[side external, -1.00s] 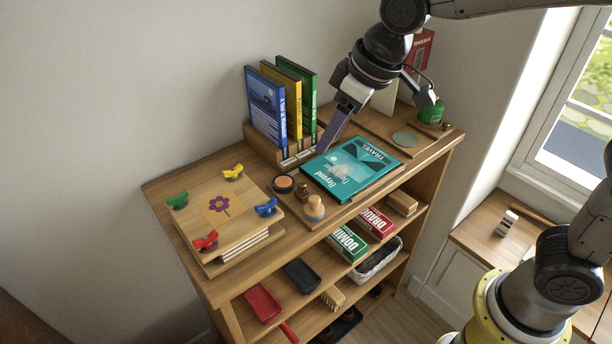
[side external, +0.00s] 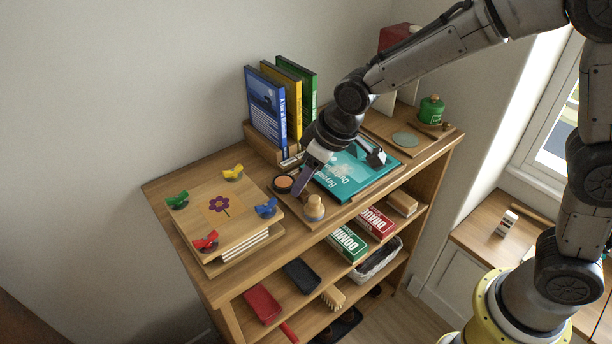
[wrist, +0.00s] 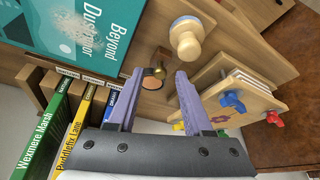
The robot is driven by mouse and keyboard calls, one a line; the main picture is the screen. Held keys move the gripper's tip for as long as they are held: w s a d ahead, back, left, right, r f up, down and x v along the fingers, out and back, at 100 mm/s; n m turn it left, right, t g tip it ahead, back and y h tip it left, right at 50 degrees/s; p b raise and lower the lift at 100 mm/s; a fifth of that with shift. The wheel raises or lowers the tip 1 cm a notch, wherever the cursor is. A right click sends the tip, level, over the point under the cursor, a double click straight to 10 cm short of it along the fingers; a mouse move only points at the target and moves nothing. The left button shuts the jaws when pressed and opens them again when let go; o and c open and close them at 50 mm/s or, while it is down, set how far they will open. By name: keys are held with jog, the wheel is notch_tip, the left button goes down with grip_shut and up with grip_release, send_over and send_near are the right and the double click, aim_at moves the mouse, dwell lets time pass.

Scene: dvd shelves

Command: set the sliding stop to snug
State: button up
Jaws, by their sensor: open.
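A wooden rack (side external: 258,146) holds upright blue (side external: 265,105), yellow (side external: 290,98) and green (side external: 309,90) cases on the shelf top. I cannot make out a separate sliding stop on the rack; my arm covers part of its right end in the side view. In the wrist view, the green case (wrist: 40,135) and yellow case (wrist: 74,130) stand left of my gripper. My gripper (wrist: 159,74) is open and empty, with purple fingers.
A wooden-knobbed stamp (side external: 314,208) stands close to my gripper. A teal book (side external: 352,172) lies partly under my wrist. A flower press (side external: 215,218) with coloured wing nuts sits at left.

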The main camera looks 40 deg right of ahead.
grip_shut()
dwell(1.4)
